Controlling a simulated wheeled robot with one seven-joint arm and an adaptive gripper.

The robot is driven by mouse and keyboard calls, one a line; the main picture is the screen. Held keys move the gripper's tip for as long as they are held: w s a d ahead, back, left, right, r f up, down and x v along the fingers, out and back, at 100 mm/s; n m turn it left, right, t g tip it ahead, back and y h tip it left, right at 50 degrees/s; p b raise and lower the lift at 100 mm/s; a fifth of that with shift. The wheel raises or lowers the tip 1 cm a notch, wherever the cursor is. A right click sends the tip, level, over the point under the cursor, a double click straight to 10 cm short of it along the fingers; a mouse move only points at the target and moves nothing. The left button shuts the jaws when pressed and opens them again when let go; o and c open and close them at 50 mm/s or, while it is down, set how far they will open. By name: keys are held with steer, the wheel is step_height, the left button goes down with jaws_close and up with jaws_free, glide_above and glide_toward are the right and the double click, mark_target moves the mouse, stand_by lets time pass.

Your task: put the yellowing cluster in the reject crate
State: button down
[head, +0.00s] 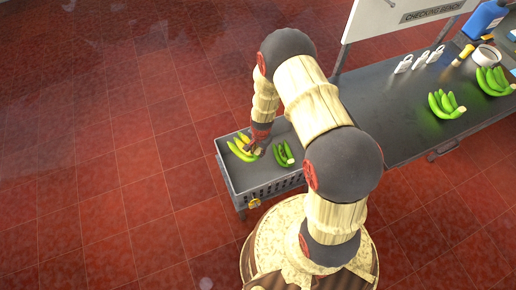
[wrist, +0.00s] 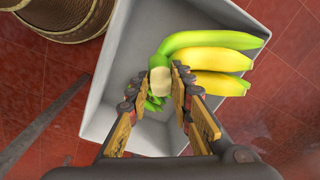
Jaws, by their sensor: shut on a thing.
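The yellowing cluster (head: 243,147) has yellow and green bananas and lies over the grey crate (head: 262,190) at the bench's left end. In the wrist view the cluster (wrist: 215,60) has its bananas pointing right, partly over the crate's right rim. My gripper (head: 257,146) is shut on its pale crown; the fingers (wrist: 160,84) stand on either side of it. A second, green cluster (head: 284,154) is in the crate, to the right of my gripper. In the wrist view it is mostly hidden below the held crown. I cannot tell whether the held cluster touches the crate floor.
Two green clusters (head: 445,103) (head: 493,81) lie on the dark bench (head: 385,95) to the right. White tags (head: 420,60), a bowl (head: 487,55) and a blue bottle (head: 487,18) stand at its back. A sign board (head: 400,17) rises behind. Red tiled floor is free at left.

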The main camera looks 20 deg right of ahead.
steer(key=shift+d+f+m, duration=0.1)
steer(key=shift+f+m, duration=0.15)
steer(key=shift+m, duration=0.15)
step_height(320, 180, down, 25)
steer(key=b, duration=2)
steer(key=shift+f+b, duration=0.4)
steer(key=shift+b, duration=0.2)
steer(key=c, duration=1.8)
jaws_free()
steer(key=shift+o, duration=1.1)
steer(key=shift+o, duration=0.4)
steer(key=shift+s, duration=0.2)
steer(key=r+p, duration=0.4)
steer(key=r, duration=0.5)
steer(key=r+p, duration=0.5)
steer(key=r, duration=0.5)
steer(key=r+p, duration=0.5)
steer(key=r, duration=0.5)
steer(key=shift+s+d+r, duration=0.1)
steer(key=shift+s+d, duration=0.1)
steer(key=shift+s, duration=0.05)
